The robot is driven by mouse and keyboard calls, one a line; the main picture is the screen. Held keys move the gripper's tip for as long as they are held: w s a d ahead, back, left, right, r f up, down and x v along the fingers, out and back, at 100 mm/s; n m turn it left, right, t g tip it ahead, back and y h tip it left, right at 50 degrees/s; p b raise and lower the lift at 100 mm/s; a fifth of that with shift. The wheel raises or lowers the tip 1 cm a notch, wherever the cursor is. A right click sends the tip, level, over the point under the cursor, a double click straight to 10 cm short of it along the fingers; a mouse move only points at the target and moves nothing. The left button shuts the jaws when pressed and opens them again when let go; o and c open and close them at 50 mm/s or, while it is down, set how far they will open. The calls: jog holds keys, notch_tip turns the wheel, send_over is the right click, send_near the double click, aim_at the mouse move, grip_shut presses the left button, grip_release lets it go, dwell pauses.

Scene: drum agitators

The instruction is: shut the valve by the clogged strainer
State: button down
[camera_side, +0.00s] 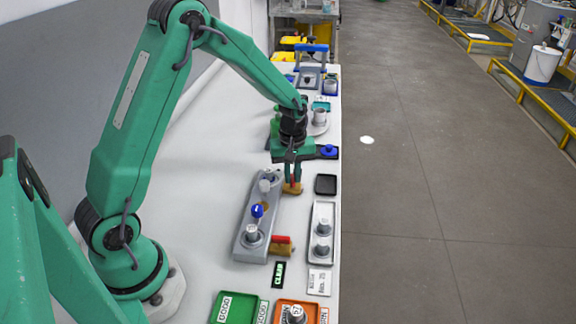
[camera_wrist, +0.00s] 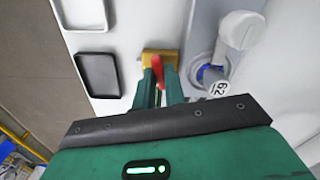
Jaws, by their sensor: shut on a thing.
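A grey strainer unit (camera_side: 243,238) lies on the bench with one pot at each end and a blue knob (camera_side: 257,210) between them. Each end has a brass valve with a red handle on its right side. The near valve (camera_side: 283,246) has its handle lying along its brass body. At the far valve (camera_side: 293,188), my gripper (camera_side: 292,172) is shut on the red handle, which also shows in the wrist view (camera_wrist: 160,68) between my fingers (camera_wrist: 159,88). The far pot (camera_wrist: 208,72) shows there with a blue inside and a number tag. I cannot tell which strainer is clogged.
A small black tray (camera_side: 326,184) lies right of the far valve. A pale tray (camera_side: 314,250) with two grey parts lies right of the unit. Green (camera_side: 218,307) and orange (camera_side: 280,305) trays are at the near end. The bench's right edge is close.

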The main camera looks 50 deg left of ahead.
aim_at(292, 177)
jog(key=shift+m, duration=1.6)
jog(key=shift+r, duration=0.1)
jog(key=c, duration=1.5)
grip_release()
jog(key=shift+o, duration=0.2)
jog(key=shift+r, duration=3.9)
